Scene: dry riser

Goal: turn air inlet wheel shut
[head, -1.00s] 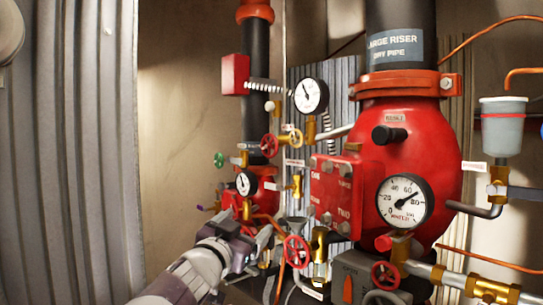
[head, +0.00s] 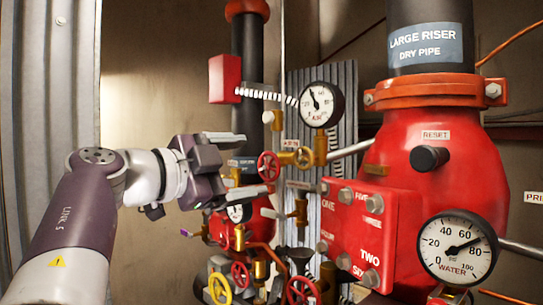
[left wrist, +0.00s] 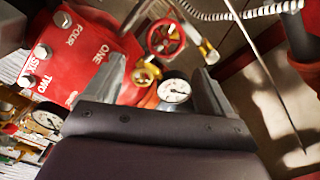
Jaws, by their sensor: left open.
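My left gripper (head: 238,165) is open and empty. Its fingertips point right, just left of the red wheel; I cannot tell whether they touch it. In the left wrist view the red wheel (left wrist: 165,37) lies ahead of the spread fingers (left wrist: 160,82), apart from them in the picture. My right gripper is out of view.
The large red riser body (head: 440,175) with its WATER gauge (head: 458,248) fills the right side. Another red wheel (head: 302,291) and a yellow wheel (head: 218,288) are low in the middle. A small gauge (head: 238,213) shows partly behind my left gripper.

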